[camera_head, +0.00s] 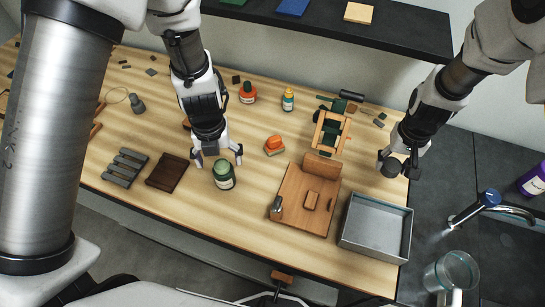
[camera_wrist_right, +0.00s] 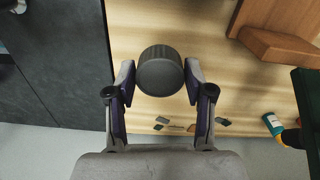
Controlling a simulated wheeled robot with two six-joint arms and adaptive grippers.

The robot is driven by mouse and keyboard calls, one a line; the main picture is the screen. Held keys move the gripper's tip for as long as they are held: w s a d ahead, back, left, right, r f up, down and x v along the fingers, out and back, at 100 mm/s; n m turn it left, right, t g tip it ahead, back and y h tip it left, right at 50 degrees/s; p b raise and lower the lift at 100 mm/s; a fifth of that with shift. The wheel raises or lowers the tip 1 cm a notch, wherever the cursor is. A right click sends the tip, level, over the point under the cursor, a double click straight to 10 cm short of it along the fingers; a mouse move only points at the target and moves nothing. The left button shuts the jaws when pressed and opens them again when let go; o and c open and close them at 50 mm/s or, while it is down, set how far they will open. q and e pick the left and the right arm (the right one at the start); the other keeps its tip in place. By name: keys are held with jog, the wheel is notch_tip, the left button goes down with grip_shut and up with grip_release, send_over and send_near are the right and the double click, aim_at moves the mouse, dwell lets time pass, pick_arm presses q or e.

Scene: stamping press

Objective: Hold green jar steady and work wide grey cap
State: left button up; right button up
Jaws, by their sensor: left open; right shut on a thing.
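The green jar (camera_head: 224,178) stands upright on the wooden table, with a pale label on its side. My left gripper (camera_head: 219,158) is open just behind and above the jar, pointing down, with its fingers spread to either side and apart from it. The wide grey cap (camera_head: 389,167) is in my right gripper (camera_head: 402,166) near the right end of the table. In the right wrist view the cap (camera_wrist_right: 160,76) is a dark round piece pinched between both fingers. Its underside is hidden.
A wooden board (camera_head: 295,190) with small fittings and a grey metal tray (camera_head: 348,229) stand right of the jar. A slatted grey rack (camera_head: 125,167) and a dark brown block (camera_head: 167,172) lie left. An orange object (camera_head: 274,145) and small bottles stand behind. A sink tap (camera_head: 512,210) is far right.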

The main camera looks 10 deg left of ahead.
aim_at(225, 176)
pick_arm(q)
jog(key=f+b, duration=0.1)
jog(key=f, duration=0.1)
jog(key=f+b, duration=0.1)
jog(key=f, duration=0.2)
jog(key=w+f+b, duration=0.1)
jog(key=f, duration=0.2)
jog(key=shift+f, duration=0.25)
pick_arm(e)
jog(key=f, duration=0.2)
jog(key=w+f, duration=0.1)
jog(key=f, duration=0.1)
jog(key=shift+f, duration=0.3)
pick_arm(q)
jog(key=shift+f+b, duration=0.2)
jog(key=shift+b, duration=0.15)
jog(key=shift+s, duration=0.25)
pick_arm(e)
jog(key=shift+s+r, duration=0.1)
jog(key=shift+s, duration=0.15)
pick_arm(q)
jog(key=shift+w, duration=0.1)
jog(key=c, duration=0.8)
pick_arm(e)
jog(key=shift+w, duration=0.15)
pick_arm(q)
grip_shut()
